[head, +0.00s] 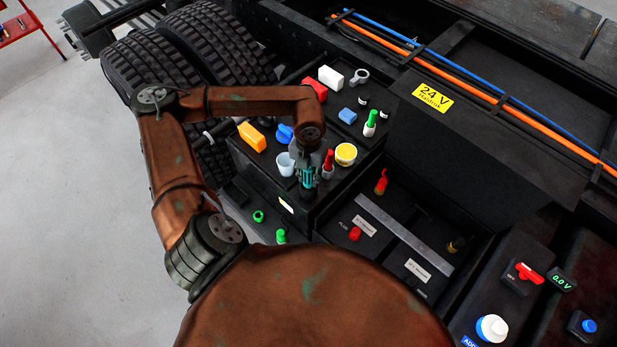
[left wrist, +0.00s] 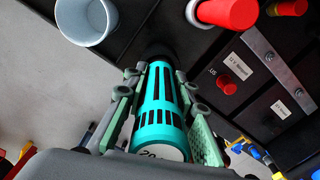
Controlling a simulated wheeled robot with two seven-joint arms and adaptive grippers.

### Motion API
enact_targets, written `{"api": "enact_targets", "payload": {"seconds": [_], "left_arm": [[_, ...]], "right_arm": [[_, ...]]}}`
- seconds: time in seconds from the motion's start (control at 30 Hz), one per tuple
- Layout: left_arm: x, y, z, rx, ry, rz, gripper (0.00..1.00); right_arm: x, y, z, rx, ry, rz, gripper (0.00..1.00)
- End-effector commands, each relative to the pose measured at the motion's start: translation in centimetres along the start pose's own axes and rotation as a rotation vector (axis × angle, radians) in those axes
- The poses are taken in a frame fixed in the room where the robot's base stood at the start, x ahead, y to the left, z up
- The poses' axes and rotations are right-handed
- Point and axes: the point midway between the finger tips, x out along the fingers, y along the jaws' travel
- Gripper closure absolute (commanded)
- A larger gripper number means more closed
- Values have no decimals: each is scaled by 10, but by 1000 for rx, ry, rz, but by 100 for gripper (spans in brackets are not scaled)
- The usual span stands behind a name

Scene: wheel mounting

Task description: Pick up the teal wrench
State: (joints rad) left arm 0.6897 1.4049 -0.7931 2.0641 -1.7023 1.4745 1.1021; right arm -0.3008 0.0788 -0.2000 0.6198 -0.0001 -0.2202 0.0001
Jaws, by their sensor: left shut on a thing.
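The teal wrench (left wrist: 160,110) shows as a slotted teal cylinder with a dark far end and a pale, marked near end in the left wrist view. My left gripper (left wrist: 155,88) is shut on it, with a green-padded finger along each side. In the head view, the left gripper (head: 308,176) points down at the front edge of the black box top, and part of the teal body (head: 308,179) shows between its fingers. I cannot tell whether the wrench touches the box. My right gripper is not in view.
A pale cup (head: 285,164), a red-capped bottle (head: 328,160) and a yellow tub (head: 346,153) stand close around the gripper. An orange block (head: 252,136), blue items and a green-capped bottle (head: 370,124) are farther back. Large tyres (head: 222,48) stand at the left.

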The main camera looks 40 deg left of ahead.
Motion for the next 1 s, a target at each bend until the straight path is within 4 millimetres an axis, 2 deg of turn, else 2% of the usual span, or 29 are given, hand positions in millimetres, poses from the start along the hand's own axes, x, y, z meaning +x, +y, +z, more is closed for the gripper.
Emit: {"api": "enact_targets", "payload": {"seconds": [0.27, 0.77, 0.87, 1.0], "left_arm": [[0, 0, 0, 0, 0, 0, 100], [-2, 0, 1, 0, -3, -1, 100], [-8, 0, 2, 0, -5, 0, 100], [-26, 0, 2, 0, -6, -1, 100]], "right_arm": [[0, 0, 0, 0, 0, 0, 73], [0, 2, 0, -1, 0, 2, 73], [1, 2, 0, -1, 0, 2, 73], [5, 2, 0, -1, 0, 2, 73]]}}
